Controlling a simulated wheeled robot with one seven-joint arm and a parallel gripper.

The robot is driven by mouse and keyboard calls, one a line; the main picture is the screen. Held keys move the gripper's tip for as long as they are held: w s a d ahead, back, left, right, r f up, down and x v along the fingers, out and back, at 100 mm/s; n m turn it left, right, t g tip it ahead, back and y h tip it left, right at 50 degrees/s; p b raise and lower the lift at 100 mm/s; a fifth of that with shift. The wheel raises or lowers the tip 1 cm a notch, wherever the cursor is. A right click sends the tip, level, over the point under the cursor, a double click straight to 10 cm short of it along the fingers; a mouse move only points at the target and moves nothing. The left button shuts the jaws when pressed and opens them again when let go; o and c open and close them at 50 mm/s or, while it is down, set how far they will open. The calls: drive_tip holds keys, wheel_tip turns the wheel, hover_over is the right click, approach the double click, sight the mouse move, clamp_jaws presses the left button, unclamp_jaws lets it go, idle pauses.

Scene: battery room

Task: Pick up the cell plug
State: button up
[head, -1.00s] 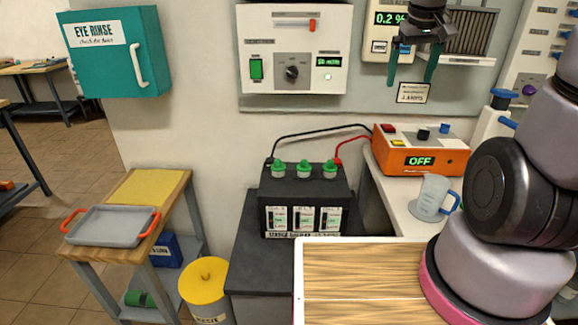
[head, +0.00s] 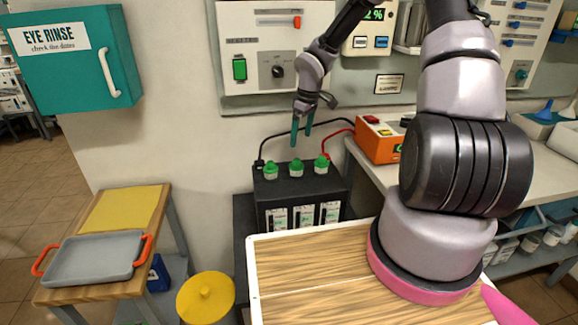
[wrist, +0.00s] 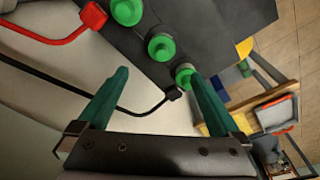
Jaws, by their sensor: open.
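A black battery (head: 304,187) stands against the wall with three green cell plugs in a row on its top: left (head: 270,170), middle (head: 296,167) and right (head: 321,162). All three look seated upright. My gripper (head: 301,138) is open and empty, pointing down above the battery top, near the middle plug in the head view. In the wrist view the same plugs show as left (wrist: 185,75), middle (wrist: 161,46) and right (wrist: 127,10). The left one appears close to one fingertip; no plug is between the fingers.
A black cable with its clamp (wrist: 173,93) and a red clamp (wrist: 93,15) meet the battery's ends. An orange charger (head: 376,143) stands on the bench at right. A grey tray (head: 95,258) lies on a wooden stand at left; a yellow bin (head: 206,298) is beside it.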

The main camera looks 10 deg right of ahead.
sight(296, 159)
drive_tip(key=f, duration=0.3)
drive_tip(key=a+f, duration=0.1)
drive_tip(key=f, duration=0.3)
drive_tip(key=w+f, duration=0.1)
drive_tip(key=f, duration=0.2)
drive_tip(key=shift+a+f, duration=0.15)
drive_tip(key=c, duration=1.4)
